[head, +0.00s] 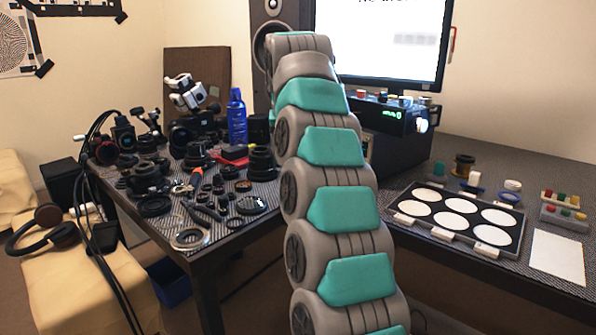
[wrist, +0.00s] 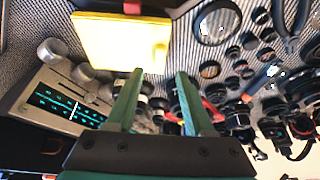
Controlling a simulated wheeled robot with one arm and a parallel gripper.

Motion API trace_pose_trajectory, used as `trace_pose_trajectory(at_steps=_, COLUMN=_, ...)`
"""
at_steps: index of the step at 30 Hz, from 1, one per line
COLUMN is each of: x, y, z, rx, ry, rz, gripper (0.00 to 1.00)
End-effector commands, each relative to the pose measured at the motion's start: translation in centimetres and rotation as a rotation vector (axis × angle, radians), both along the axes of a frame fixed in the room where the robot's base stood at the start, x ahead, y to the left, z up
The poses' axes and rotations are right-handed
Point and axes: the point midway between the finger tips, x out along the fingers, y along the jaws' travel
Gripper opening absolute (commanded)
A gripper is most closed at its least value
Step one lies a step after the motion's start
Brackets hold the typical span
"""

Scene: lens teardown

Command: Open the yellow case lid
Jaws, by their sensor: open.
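The yellow case (wrist: 120,42) shows in the wrist view at the upper left, a bright flat yellow block on the patterned table. Its lid looks shut. In the picture the fingertips end just below the case's lower right corner; I cannot tell the gap in depth. In the head view my arm covers the middle, and neither the case nor my gripper shows.
A grey device with knobs and a lit display (wrist: 70,100) lies left of my fingers. Lens rings and camera parts (wrist: 240,90) crowd the right. In the head view, a blue bottle (head: 236,118) stands left of my arm, and a tray of white discs (head: 455,215) lies right.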

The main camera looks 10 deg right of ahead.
Motion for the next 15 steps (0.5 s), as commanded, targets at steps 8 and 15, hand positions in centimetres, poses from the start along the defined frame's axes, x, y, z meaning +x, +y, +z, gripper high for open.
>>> trace_pose_trajectory(at_steps=8, x=0.8, y=-0.1, z=-1.2, rx=0.001, ry=-0.004, rz=-0.005, gripper=0.53)
trace_pose_trajectory(at_steps=15, x=1.9, y=-0.3, z=-4.2, rx=-0.001, ry=0.001, rz=-0.004, gripper=0.53)
